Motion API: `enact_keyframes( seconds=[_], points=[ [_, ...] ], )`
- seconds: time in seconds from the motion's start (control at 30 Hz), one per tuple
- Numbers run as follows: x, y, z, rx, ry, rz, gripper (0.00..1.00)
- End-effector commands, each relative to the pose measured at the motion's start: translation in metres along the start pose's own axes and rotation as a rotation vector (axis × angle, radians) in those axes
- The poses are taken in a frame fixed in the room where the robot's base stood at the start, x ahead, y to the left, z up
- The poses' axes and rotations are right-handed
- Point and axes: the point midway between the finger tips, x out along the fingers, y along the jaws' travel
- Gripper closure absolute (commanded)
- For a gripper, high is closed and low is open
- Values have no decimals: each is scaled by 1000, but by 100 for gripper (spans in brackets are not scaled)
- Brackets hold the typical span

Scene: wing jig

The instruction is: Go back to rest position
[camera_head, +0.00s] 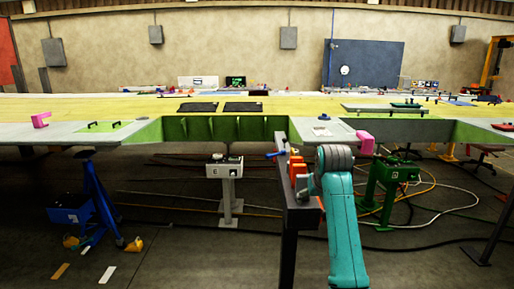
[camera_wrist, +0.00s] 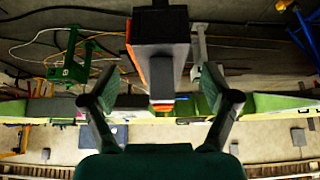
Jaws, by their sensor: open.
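My gripper (camera_wrist: 161,88) is open in the wrist view, with its two dark green fingers spread wide. A dark block with orange parts (camera_wrist: 160,50) shows between and beyond the fingers. I see gaps on both sides of it, and the fingers do not look closed on anything. In the head view my teal arm rises at the lower right of centre and bends away; my gripper is hidden there. Beside the arm stands a dark rack (camera_head: 305,215) with orange pieces (camera_head: 297,169) and a blue-handled item (camera_head: 277,154) on it.
The long wing panel (camera_head: 60,107) with green ribs runs across behind the rack. A pink bracket (camera_head: 365,141) sits on its edge, right of my arm. A grey pedestal (camera_head: 226,180), a green stand (camera_head: 388,185), a blue jack (camera_head: 98,200) and floor cables (camera_head: 440,208) lie below.

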Motion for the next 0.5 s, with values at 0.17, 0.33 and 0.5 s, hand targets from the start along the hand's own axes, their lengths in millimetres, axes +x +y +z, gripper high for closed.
enact_keyframes(
  seconds=[0.17,0.33,0.5],
  points=[
    [36,0,31,0,22,0,13],
    [80,0,79,0,60,0,13],
    [122,1,138,0,109,0,13]
  ],
)
